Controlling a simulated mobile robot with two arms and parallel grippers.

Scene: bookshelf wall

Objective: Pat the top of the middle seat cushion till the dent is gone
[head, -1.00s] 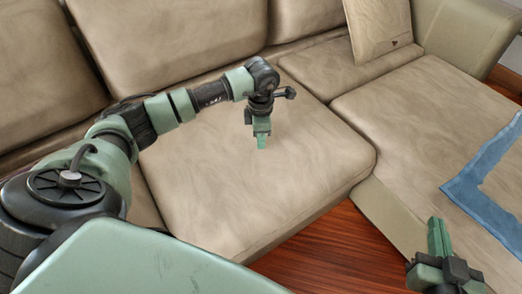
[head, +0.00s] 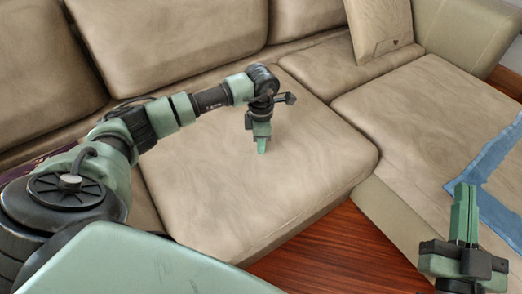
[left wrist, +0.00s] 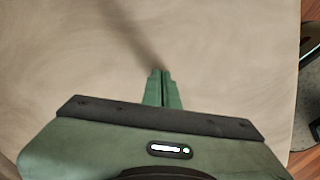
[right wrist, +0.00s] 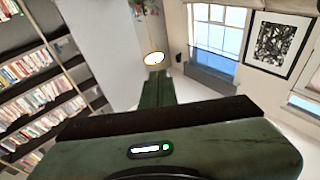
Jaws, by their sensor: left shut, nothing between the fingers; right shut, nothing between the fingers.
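The middle seat cushion (head: 220,195) is tan with a wrinkled, leathery surface, and lies in the centre of the head view. No clear dent shows on its visible top. My left gripper (head: 262,149) points down at the cushion's top, shut and empty; I cannot tell whether its tips touch. In the left wrist view its shut fingertips (left wrist: 162,73) are over the plain cushion surface (left wrist: 70,60), with a shadow beyond them. My right gripper (head: 465,188) is shut and empty at the lower right of the head view, pointing up; it also shows in the right wrist view (right wrist: 156,75).
Back cushions (head: 170,40) stand behind the seat. A loose pillow (head: 380,28) leans at the back right. The chaise seat (head: 420,110) carries a blue cloth (head: 492,165) near my right gripper. Wooden floor (head: 330,245) shows in front.

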